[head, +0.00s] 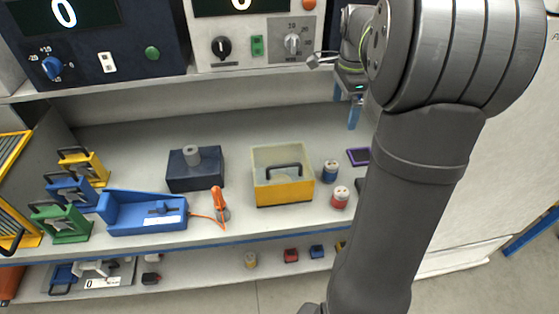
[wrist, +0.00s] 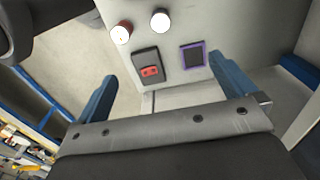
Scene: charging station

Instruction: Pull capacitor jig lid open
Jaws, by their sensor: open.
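A yellow box with pale, see-through upper walls (head: 284,192) stands on the middle shelf in the head view, with a black handle (head: 284,167) inside its outline. It may be the jig, but I cannot tell for sure, nor whether its lid is shut. A blue capacitor-like can (head: 331,172) and a red one (head: 340,197) stand just to its right. My gripper (head: 346,118) is above and behind the shelf's right end, up and right of the yellow box and apart from it. Its blue fingers are spread and empty in the wrist view (wrist: 164,70).
A purple-framed pad (head: 358,156) lies right of the cans; it also shows in the wrist view (wrist: 193,57), near a dark block with a red face (wrist: 150,68). A dark blue block (head: 194,172), an orange tool (head: 219,204) and a blue tray (head: 142,213) stand left. Instruments (head: 255,35) overhang behind.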

